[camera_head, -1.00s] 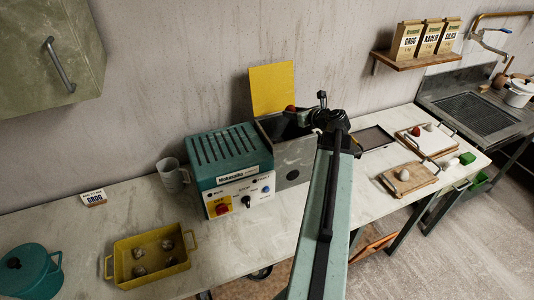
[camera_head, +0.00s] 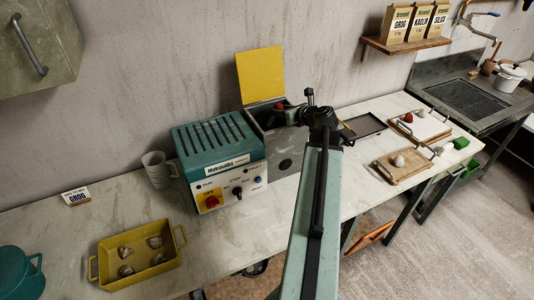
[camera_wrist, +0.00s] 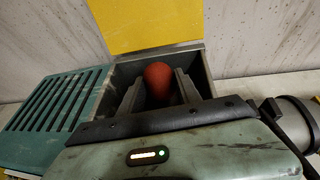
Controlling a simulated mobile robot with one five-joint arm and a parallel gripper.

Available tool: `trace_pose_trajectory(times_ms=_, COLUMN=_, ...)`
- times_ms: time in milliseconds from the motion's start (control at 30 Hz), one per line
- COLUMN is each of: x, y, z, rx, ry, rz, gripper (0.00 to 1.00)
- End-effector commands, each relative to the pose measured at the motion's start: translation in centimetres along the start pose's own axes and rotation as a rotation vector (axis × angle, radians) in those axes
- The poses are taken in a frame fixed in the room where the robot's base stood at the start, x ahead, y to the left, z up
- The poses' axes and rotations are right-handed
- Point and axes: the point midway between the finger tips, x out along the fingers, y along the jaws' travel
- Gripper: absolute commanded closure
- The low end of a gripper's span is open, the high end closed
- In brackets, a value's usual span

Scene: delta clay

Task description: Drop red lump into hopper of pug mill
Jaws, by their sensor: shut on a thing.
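The red lump (camera_wrist: 158,82) is rounded and sits between the two grey fingers of my gripper (camera_wrist: 159,92) in the wrist view. The gripper is shut on it. In the head view, the red lump (camera_head: 280,106) shows at the hopper (camera_head: 265,109) opening, with my gripper (camera_head: 287,113) partly hidden behind my wrist. The hopper is an open grey metal box with a raised yellow lid (camera_head: 260,74) at its back. Its rim (camera_wrist: 207,66) surrounds the lump in the wrist view. The teal pug mill (camera_head: 218,150) joins it on the left. The hopper's floor is hidden.
A yellow tray (camera_head: 95,262) with several lumps and a grey jug (camera_head: 157,171) stand left of the mill. A dark tray (camera_head: 362,127) and boards with lumps lie to the right.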

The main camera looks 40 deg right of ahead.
Motion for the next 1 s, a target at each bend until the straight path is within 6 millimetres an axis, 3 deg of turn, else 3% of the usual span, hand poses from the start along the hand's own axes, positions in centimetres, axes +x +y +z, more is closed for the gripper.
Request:
trace_pose_trajectory(times_ms=67, x=0.0, y=0.0, z=0.1, rx=0.000, ry=0.000, rz=0.000, gripper=1.00)
trace_pose_trajectory(times_ms=100, x=0.0, y=0.0, z=0.1, rx=0.000, ry=0.000, rz=0.000, gripper=0.54)
trace_pose_trajectory(times_ms=167, x=0.0, y=0.0, z=0.1, rx=0.000, ry=0.000, rz=0.000, gripper=0.38)
trace_pose_trajectory(times_ms=200, x=0.0, y=0.1, z=0.1, rx=0.000, ry=0.000, rz=0.001, gripper=0.34)
trace_pose_trajectory(times_ms=533, x=-0.4, y=0.1, z=0.2, rx=0.000, ry=0.000, rz=0.001, gripper=0.34)
trace_pose_trajectory(times_ms=800, x=-5.6, y=0.2, z=0.4, rx=0.001, ry=0.000, rz=0.000, gripper=0.34)
trace_pose_trajectory(times_ms=1000, x=-7.7, y=0.2, z=0.2, rx=0.000, ry=0.000, rz=0.001, gripper=0.34)
